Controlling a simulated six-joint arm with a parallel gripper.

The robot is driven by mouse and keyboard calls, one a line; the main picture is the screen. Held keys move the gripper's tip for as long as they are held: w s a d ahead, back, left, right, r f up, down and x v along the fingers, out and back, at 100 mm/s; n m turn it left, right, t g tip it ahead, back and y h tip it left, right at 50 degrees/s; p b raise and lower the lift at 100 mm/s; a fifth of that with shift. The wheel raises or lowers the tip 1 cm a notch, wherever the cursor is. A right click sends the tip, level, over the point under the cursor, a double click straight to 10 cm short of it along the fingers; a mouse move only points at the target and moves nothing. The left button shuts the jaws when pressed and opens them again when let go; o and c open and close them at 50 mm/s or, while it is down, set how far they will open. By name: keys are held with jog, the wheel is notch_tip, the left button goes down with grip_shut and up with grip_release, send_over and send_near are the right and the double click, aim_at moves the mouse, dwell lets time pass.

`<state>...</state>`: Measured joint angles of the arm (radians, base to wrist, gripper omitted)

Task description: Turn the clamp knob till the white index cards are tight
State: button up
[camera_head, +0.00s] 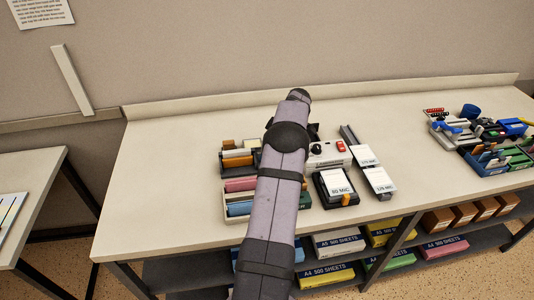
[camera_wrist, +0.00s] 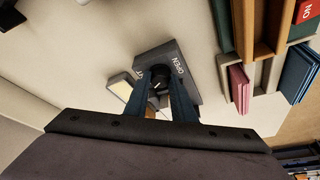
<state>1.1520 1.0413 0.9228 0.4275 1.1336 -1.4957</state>
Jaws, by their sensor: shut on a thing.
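In the wrist view, a dark grey clamp block (camera_wrist: 184,64) marked "OPEN" rests on the pale worktop. A round black knob (camera_wrist: 160,72) with a light mark shows at the block's near edge. My gripper (camera_wrist: 160,82) is shut on this knob, one finger on each side. A pale piece with a grey edge (camera_wrist: 121,88) shows beside the block, partly behind a finger. I cannot tell whether it is the white index cards or how tightly anything is held. In the head view my arm hides the clamp and the gripper.
In the head view, trays with pink and blue items (camera_head: 238,186) stand left of my arm. Worktop at the far left (camera_head: 160,190) is clear.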

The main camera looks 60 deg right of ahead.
jog(key=o, duration=0.8)
jog(key=shift+s+r, duration=0.1)
jog(key=shift+b+v, duration=1.3)
jog(key=shift+v, duration=2.3)
